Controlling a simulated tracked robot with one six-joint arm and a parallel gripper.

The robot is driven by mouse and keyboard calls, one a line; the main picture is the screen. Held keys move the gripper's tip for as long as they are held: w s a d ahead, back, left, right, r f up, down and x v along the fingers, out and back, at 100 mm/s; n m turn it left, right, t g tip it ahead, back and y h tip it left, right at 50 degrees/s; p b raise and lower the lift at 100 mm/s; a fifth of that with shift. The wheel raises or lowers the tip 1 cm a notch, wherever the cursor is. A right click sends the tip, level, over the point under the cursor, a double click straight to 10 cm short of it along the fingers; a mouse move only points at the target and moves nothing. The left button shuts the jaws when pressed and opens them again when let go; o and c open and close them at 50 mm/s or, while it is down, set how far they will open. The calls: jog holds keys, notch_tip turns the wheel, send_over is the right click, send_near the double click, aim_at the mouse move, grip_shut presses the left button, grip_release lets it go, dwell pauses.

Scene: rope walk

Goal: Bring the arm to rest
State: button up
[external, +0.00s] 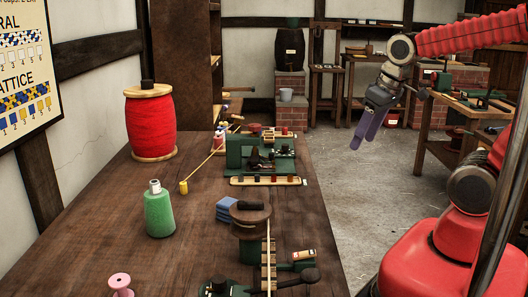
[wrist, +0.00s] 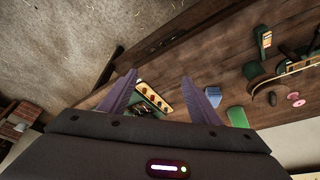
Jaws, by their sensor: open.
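My gripper (external: 366,138) hangs over the open floor to the right of the workbench (external: 100,218) in the external view. Its purple fingers point down and to the left. In the wrist view my gripper (wrist: 165,85) shows its two purple fingers spread apart with nothing held between them. Part of the bench and a tray of small pieces (wrist: 155,97) show beyond the fingers. My red arm reaches in from the right side of the external view.
A second table (external: 455,150) stands at the right. Grey floor (external: 345,190) lies clear between them.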

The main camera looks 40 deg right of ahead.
jog(key=shift+t, duration=0.8)
jog(key=s+r, duration=0.1)
jog(key=s+d+r, duration=0.1)
jog(key=s, duration=0.1)
jog(key=shift+r, duration=0.35)
jog(key=shift+c, duration=0.5)
dwell(1.6)
